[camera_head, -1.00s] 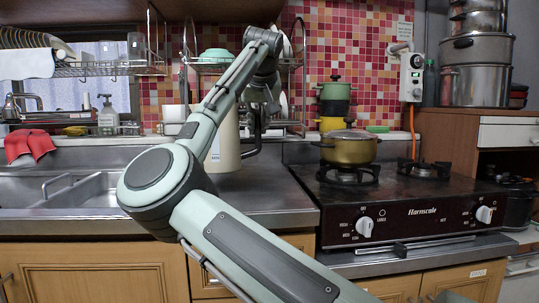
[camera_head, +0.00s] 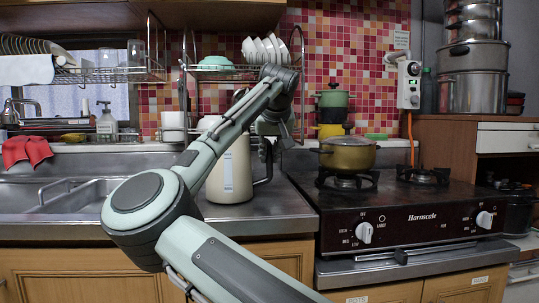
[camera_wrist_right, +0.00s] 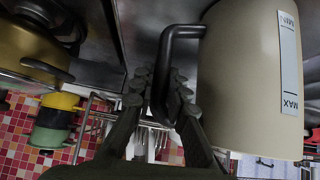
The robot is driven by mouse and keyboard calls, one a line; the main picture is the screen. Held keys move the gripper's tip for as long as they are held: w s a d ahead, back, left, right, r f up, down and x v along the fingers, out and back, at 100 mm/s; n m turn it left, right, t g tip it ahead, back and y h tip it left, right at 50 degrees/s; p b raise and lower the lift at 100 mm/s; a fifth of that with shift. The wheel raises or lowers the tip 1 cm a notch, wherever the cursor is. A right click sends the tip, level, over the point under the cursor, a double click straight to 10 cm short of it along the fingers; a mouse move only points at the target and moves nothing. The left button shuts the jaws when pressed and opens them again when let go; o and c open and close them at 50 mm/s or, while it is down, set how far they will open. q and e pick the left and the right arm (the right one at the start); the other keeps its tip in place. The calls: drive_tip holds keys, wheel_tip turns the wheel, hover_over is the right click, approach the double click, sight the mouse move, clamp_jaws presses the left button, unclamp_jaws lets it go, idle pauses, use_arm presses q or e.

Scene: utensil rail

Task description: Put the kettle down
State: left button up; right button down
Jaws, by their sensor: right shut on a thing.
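The beige kettle (camera_head: 230,172) with a dark handle is upright over the steel counter, left of the stove. Its base is at or very near the counter; I cannot tell if it touches. My right gripper (camera_head: 268,138) is at the handle, partly hidden by my own arm in the head view. In the right wrist view, the gripper fingers (camera_wrist_right: 165,92) are closed around the black handle (camera_wrist_right: 172,55), and the kettle body (camera_wrist_right: 245,80) with its MIN/MAX strip is beside them. My left gripper is not in view.
The stove (camera_head: 400,200) with a yellow pot (camera_head: 347,156) is close on the right. The sink (camera_head: 70,195) is on the left. A wire dish rack (camera_head: 215,68) hangs behind and above. Counter (camera_head: 285,205) is bare just right of the kettle.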

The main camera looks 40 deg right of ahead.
drive_tip(key=c, duration=1.5)
unclamp_jaws()
drive_tip(key=shift+f, duration=0.15)
drive_tip(key=shift+r, duration=0.3)
use_arm(q)
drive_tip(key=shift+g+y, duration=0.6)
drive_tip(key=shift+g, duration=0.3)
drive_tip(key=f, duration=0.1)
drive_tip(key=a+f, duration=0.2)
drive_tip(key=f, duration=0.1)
drive_tip(key=shift+p, duration=0.4)
use_arm(e)
drive_tip(key=v, duration=1.2)
drive_tip(key=shift+s+f, duration=0.1)
drive_tip(key=shift+f, duration=0.05)
